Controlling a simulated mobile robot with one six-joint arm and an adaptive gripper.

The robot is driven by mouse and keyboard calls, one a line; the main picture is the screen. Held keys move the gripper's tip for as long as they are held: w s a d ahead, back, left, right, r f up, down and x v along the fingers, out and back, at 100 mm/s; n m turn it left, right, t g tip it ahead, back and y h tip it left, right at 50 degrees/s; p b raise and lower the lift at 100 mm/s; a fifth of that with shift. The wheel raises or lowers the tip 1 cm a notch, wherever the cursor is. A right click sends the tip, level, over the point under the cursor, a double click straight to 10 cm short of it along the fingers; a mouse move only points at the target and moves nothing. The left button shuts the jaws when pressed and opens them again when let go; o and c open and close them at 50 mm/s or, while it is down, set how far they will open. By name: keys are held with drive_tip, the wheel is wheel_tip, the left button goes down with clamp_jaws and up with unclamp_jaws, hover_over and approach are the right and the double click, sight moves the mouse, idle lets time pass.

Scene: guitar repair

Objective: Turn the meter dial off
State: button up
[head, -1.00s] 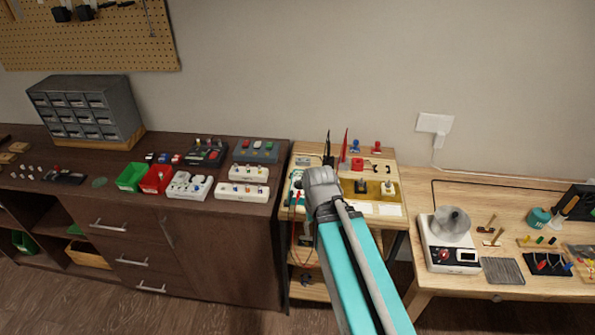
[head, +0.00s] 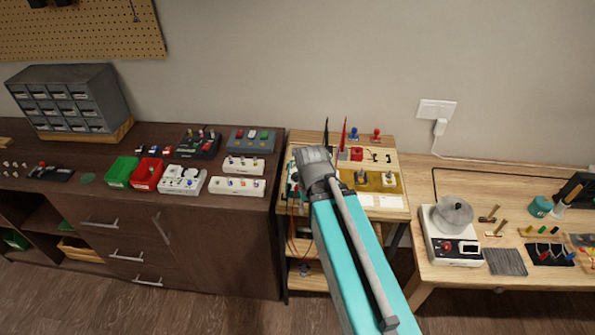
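The light wooden cart (head: 395,214) stands in the middle of the head view. At its left edge, part of a small greenish device (head: 292,180) shows beside my arm; it may be the meter, but its dial is hidden. A black probe (head: 326,138) and a red probe (head: 343,138) stand upright at the back of the cart. My arm's grey end joint is over the cart's left part and covers much of it. My gripper's fingers are hidden behind it, so their contact with the meter cannot be seen.
Left is a dark cabinet (head: 190,235) with green (head: 121,172) and red (head: 147,174) bins and white switch boxes. Right is a wooden bench (head: 470,275) with a white device (head: 452,249) carrying a round metal part. A yellow tray (head: 375,180) sits on the cart, close right of my arm.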

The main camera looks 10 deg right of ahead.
drive_tip(key=w+r+m+p, duration=1)
drive_tip(key=w+r+p, duration=0.2)
drive_tip(key=w, duration=0.4)
drive_tip(key=shift+r+m+p, duration=0.3)
drive_tip(key=shift+r+p, duration=0.05)
drive_tip(key=shift+r, duration=0.1)
drive_tip(key=shift+d+f, duration=0.1)
drive_tip(key=shift+f, duration=0.1)
wheel_tip(320, 180, down, 14)
drive_tip(key=b, duration=1.3)
drive_tip(key=shift+r+b, duration=0.25)
drive_tip(key=shift+b, duration=0.15)
clamp_jaws()
